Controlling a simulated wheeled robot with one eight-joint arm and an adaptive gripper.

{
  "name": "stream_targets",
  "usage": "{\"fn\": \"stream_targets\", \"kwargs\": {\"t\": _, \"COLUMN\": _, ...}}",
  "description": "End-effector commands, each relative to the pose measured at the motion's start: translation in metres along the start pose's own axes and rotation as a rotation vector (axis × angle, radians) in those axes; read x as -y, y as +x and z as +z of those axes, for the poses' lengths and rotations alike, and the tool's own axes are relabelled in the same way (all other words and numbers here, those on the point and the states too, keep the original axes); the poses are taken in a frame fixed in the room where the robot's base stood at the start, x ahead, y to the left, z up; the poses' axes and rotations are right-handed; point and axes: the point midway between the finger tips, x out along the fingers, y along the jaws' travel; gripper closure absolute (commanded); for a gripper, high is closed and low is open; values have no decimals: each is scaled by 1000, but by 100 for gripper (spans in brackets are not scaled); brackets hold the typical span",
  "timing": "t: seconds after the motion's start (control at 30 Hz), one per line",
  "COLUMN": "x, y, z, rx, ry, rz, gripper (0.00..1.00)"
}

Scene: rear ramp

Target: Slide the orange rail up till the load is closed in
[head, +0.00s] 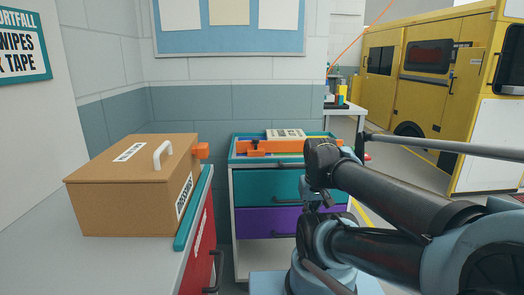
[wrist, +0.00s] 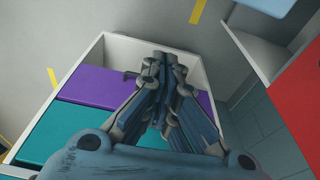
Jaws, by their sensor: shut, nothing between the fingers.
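The orange rail (head: 285,147) runs along the front of the top of a teal-topped drawer cabinet (head: 233,160) in the head view. Other blue and yellow items behind the rail are too small to tell. My gripper (wrist: 164,66) is shut and empty in the wrist view, in front of the cabinet's purple and teal drawers. The rail is not visible in the wrist view.
A brown lidded box (head: 125,205) with a white handle stands on the grey counter at left. An orange piece (head: 201,150) shows behind it. A red drawer front (head: 198,245) faces the cabinet. A yellow vehicle (head: 425,90) stands at the back right.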

Motion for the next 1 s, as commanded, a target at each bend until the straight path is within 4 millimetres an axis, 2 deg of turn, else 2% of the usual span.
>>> {"fn": "stream_targets", "kwargs": {"t": 0.37, "x": 0, "y": 0, "z": 0, "rx": 0, "ry": 1, "rz": 0, "gripper": 100}}
{"fn": "stream_targets", "kwargs": {"t": 0.47, "x": 0, "y": -2, "z": -2, "rx": 0, "ry": -2, "rz": 0, "gripper": 77}}
{"fn": "stream_targets", "kwargs": {"t": 0.57, "x": 1, "y": -12, "z": -12, "rx": 4, "ry": -19, "rz": -2, "gripper": 55}}
{"fn": "stream_targets", "kwargs": {"t": 0.67, "x": 2, "y": -33, "z": -31, "rx": 12, "ry": -54, "rz": -5, "gripper": 52}}
{"fn": "stream_targets", "kwargs": {"t": 1.0, "x": 20, "y": -114, "z": -126, "rx": 54, "ry": -220, "rz": -20, "gripper": 52}}
